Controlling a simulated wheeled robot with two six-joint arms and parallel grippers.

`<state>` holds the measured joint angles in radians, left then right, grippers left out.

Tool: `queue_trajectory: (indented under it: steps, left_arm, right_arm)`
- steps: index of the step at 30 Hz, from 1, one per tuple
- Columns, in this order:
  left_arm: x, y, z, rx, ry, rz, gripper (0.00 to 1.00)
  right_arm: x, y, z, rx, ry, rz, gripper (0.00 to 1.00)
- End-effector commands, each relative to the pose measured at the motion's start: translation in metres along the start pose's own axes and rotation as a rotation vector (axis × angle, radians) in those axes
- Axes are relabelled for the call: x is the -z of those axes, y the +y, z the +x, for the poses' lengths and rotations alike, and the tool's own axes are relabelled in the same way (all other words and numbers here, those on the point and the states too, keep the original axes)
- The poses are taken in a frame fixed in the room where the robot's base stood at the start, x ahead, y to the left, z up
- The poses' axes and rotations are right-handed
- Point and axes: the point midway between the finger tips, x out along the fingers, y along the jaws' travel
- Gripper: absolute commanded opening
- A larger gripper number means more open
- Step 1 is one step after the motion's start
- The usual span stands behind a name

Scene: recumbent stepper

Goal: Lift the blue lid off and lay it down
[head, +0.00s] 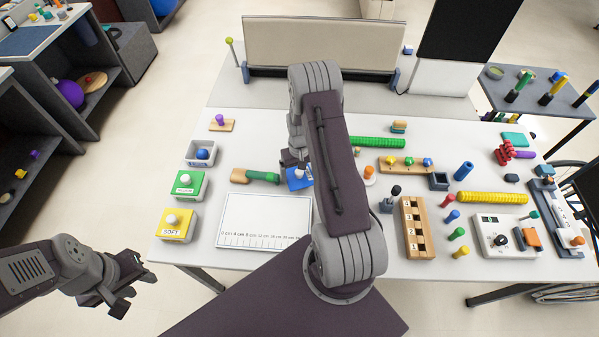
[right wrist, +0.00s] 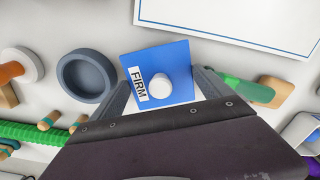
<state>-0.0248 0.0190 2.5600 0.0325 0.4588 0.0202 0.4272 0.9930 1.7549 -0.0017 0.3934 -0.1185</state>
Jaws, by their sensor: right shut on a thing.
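The square blue lid (head: 299,179) has a white knob and shows its FIRM label in the right wrist view (right wrist: 178,60). My right gripper (head: 292,160) is shut on it, with one finger at each side in the right wrist view. In the head view my arm hides part of the lid. I cannot tell whether the lid touches the table or hangs just above it. An open grey-white box (head: 200,159) with a blue ball (head: 202,154) inside stands apart at the left. My left gripper (head: 122,284) is open and empty, off the table's front left corner.
The green MEDIUM box (head: 186,190) and yellow SOFT box (head: 176,228) stand on the left. A white ruled board (head: 262,218) lies in front of the lid. A green-and-wood handle (head: 262,177) is left of the lid. A dark round cup (right wrist: 86,76) sits close by.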

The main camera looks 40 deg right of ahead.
Motion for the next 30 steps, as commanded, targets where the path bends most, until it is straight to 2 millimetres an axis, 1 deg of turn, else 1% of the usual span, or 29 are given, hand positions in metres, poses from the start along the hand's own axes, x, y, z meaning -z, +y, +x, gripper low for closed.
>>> queue_trajectory:
  steps: [25, 30]
  left_arm:
    - [-0.001, 0.0, 0.013, 0.0, 0.0, 0.0, 0.36]
    - [-0.001, 0.0, 0.012, 0.0, 0.0, 0.0, 0.36]
  right_arm:
    - [0.0, 0.0, 0.018, 0.0, 0.0, 0.0, 0.17]
    - [0.0, 0.0, 0.017, 0.0, 0.0, 0.0, 0.17]
